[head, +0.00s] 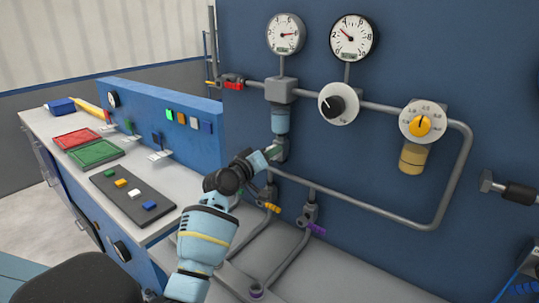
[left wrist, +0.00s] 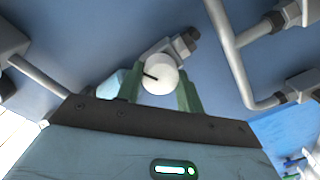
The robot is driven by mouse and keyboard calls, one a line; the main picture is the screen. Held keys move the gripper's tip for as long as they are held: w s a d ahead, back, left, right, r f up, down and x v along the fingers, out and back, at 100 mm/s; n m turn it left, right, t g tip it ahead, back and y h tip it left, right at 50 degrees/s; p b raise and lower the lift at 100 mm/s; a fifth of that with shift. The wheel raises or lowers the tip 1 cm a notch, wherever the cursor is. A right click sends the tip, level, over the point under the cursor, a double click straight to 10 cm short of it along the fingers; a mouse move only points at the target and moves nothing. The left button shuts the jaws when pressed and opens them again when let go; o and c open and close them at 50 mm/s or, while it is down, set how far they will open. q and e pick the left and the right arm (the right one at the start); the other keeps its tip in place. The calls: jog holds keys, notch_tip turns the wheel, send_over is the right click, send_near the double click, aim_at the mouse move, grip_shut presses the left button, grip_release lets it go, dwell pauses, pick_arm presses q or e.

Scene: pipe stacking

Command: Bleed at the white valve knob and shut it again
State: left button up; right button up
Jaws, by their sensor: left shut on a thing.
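The white valve knob (left wrist: 161,76) has a dark pointer line on its face and sits between the two green fingers in the left wrist view. My left gripper (left wrist: 160,88) is shut on the knob. In the head view my left gripper (head: 273,153) reaches to the pipework just below the light-blue filter bowl (head: 281,121), and the knob is hidden there behind the gripper. My right gripper is not in view.
Two gauges (head: 286,34) (head: 352,38) hang above the pipe. A black-knobbed dial (head: 338,104) and a yellow-knobbed dial (head: 423,121) are to the right. Yellow (head: 270,207) and purple (head: 316,229) valve handles are close below the gripper. A bench (head: 60,122) with trays stands left.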

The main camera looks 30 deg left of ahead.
pick_arm(q)
jog(key=n, duration=1.2)
jog(key=shift+n, duration=0.4)
jog(key=shift+f, duration=0.1)
jog(key=o, duration=1)
jog(key=shift+s, duration=0.15)
jog(key=s, duration=0.7)
jog(key=shift+s+a, duration=0.3)
jog(key=shift+a, duration=0.05)
